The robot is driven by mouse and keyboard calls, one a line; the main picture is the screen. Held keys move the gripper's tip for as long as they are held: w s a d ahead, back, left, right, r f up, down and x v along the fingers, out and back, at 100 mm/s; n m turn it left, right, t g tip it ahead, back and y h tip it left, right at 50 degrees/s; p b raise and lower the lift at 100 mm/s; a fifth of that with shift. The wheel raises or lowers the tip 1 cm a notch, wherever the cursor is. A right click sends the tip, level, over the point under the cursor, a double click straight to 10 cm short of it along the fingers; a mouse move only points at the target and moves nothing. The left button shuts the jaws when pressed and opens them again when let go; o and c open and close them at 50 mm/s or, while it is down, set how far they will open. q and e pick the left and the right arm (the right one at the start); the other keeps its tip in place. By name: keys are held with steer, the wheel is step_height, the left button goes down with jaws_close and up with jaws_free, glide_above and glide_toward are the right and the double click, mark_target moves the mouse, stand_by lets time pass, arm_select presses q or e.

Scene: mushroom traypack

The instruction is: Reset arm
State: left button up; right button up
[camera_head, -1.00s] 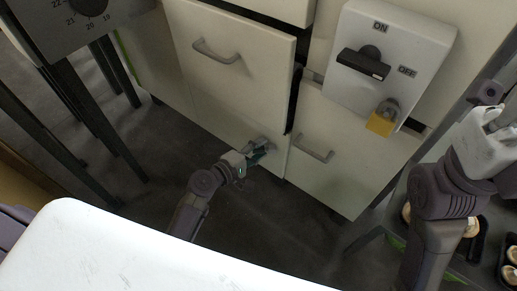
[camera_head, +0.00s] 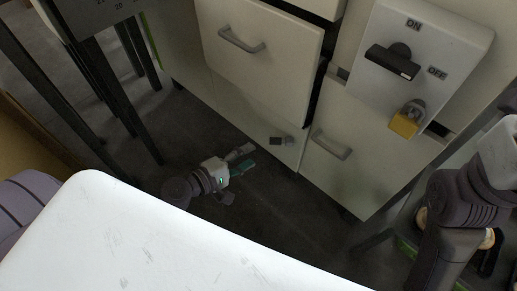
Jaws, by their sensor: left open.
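My left gripper (camera_head: 242,160) is open and empty in the head view. It is low above the dark floor, in front of the white cabinet (camera_head: 195,65). Its fingers point right, toward a small grey-and-dark fitting (camera_head: 282,140) low on the cabinet front. There is a gap between the fingers and this fitting. My right arm (camera_head: 467,200) is at the right edge, and its gripper is out of the picture.
A cabinet drawer with a grey handle (camera_head: 241,41) stands slightly out. Another handle (camera_head: 331,146) is right of the fitting. A switch box (camera_head: 425,50) with a yellow padlock (camera_head: 405,123) is at upper right. Dark table legs (camera_head: 95,95) stand at left.

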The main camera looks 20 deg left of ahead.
arm_select(q)
steer(key=shift+s+a+r, duration=0.15)
steer(key=shift+s+a, duration=0.05)
steer(key=shift+s, duration=0.15)
stand_by(0.3)
